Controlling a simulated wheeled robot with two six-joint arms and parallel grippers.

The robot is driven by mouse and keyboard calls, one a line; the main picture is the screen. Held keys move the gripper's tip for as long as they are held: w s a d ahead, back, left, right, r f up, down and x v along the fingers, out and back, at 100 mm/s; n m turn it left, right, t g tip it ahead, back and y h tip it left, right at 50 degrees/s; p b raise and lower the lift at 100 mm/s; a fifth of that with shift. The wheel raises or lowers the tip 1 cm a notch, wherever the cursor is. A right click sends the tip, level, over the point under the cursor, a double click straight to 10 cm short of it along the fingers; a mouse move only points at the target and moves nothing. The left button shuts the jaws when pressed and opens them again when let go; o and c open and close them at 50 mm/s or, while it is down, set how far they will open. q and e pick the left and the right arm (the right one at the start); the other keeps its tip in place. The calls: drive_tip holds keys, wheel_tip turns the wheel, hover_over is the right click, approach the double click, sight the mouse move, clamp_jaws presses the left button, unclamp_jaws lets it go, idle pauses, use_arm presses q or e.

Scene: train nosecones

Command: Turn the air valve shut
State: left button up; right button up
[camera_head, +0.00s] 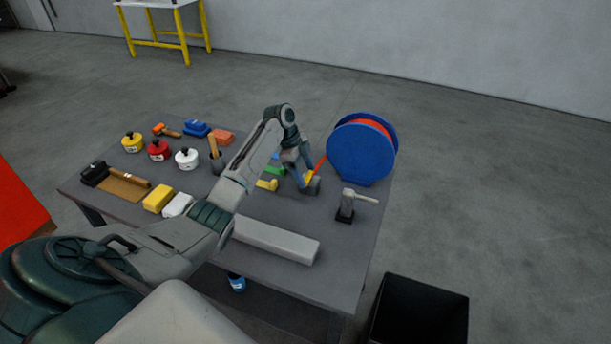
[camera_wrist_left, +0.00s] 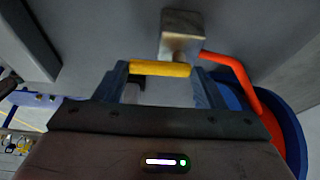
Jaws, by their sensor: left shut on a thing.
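The air valve (camera_head: 314,187) is a small grey block standing on the table (camera_head: 345,250), just left of the blue hose reel (camera_head: 360,152). A red hose (camera_head: 320,164) runs to it from the reel. In the left wrist view the valve body (camera_wrist_left: 183,38) is at top centre, with the red hose (camera_wrist_left: 235,66) leaving it on the right. The valve's yellow handle (camera_wrist_left: 160,69) lies crosswise between the fingers of my left gripper (camera_wrist_left: 163,80), which is shut on it. In the head view my left gripper (camera_head: 304,181) partly hides the valve. My right gripper is not in view.
A grey tool on a black base (camera_head: 345,214) stands right of the valve. A long pale block (camera_head: 275,241) lies nearer. Yellow and green pieces (camera_head: 267,185) lie left of the gripper. Several pots and blocks fill the left side. A black bin (camera_head: 420,312) stands off the front right corner.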

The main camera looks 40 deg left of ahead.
use_arm(q)
drive_tip(key=shift+a+m, duration=0.1)
drive_tip(key=shift+m, duration=0.2)
idle(0.4)
drive_tip(key=o, duration=1)
drive_tip(key=shift+a+r+b, duration=0.15)
drive_tip(key=shift+r+b, duration=0.15)
drive_tip(key=shift+b, duration=0.05)
drive_tip(key=b+v, duration=0.3)
drive_tip(key=v, duration=0.7)
drive_tip(key=shift+w+r+b, duration=0.1)
drive_tip(key=shift+b, duration=0.2)
